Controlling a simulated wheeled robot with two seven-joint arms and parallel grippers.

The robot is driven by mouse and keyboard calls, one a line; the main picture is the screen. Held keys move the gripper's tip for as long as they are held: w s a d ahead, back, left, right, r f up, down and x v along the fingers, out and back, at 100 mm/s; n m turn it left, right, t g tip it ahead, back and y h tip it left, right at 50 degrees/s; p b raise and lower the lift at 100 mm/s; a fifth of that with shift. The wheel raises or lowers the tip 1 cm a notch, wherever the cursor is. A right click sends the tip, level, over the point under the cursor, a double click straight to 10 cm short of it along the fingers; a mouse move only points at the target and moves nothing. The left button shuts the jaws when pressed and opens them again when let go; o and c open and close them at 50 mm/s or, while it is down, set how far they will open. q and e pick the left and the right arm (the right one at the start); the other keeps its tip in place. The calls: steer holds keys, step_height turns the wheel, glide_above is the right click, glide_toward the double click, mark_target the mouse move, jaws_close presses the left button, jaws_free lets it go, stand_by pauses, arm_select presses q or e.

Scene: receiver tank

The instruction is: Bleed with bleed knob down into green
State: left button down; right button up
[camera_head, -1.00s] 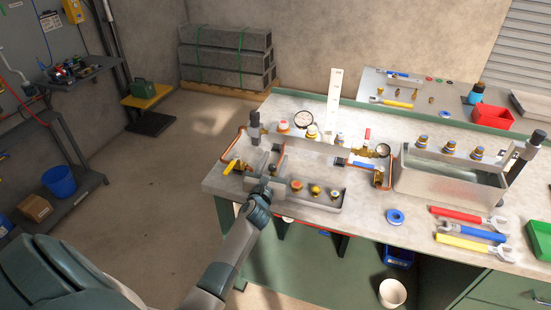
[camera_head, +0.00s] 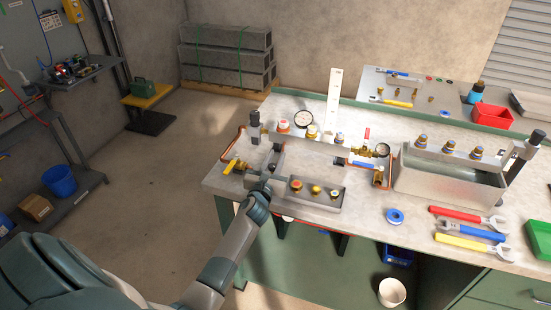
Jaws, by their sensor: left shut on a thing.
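My left gripper (camera_head: 274,165) reaches over the front left of the workbench, beside a grey tray (camera_head: 325,205) with red, yellow and pale-topped knobs. It is shut on a small part that its own fingers hide, so I cannot tell whether this is the bleed knob. A round white gauge (camera_head: 304,118) stands behind, and a second gauge (camera_head: 383,150) sits on brass fittings to the right. Their needles and any green band are too small to read. A yellow lever (camera_head: 233,166) sits on copper pipework just left of the gripper. My right gripper is not in view.
A grey metal trough (camera_head: 450,185) stands at the right, with red, blue and yellow wrenches (camera_head: 470,228) in front. A blue tape roll (camera_head: 395,216) lies near the front edge. An upright white plate (camera_head: 333,100) stands behind the fittings.

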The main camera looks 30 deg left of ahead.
arm_select(q)
steer(key=shift+d+r+m+t+h+p, duration=0.15)
steer(key=shift+m+t+h+p, duration=0.15)
steer(key=shift+m+h+p, duration=0.8)
steer(key=shift+d+m+h, duration=0.25)
steer(key=shift+m+h, duration=0.25)
steer(key=shift+h, duration=0.7)
steer(key=shift+d+m+h, duration=0.1)
steer(key=shift+m+h, duration=0.3)
steer(key=shift+h, duration=0.3)
steer(key=h, duration=0.1)
steer(key=m+h, duration=0.2)
steer(key=shift+d+f, duration=0.3)
steer(key=shift+d, duration=0.05)
steer(key=shift+d+m+g+h+b, duration=0.2)
steer(key=shift+m+h+b, duration=0.2)
steer(key=shift+h, duration=0.2)
steer(key=shift+d+m+g+h+b, duration=0.2)
steer(key=shift+m+h+b, duration=0.2)
steer(key=shift+h, duration=0.2)
steer(key=shift+s+r, duration=0.1)
steer(key=c, duration=1.5)
jaws_free()
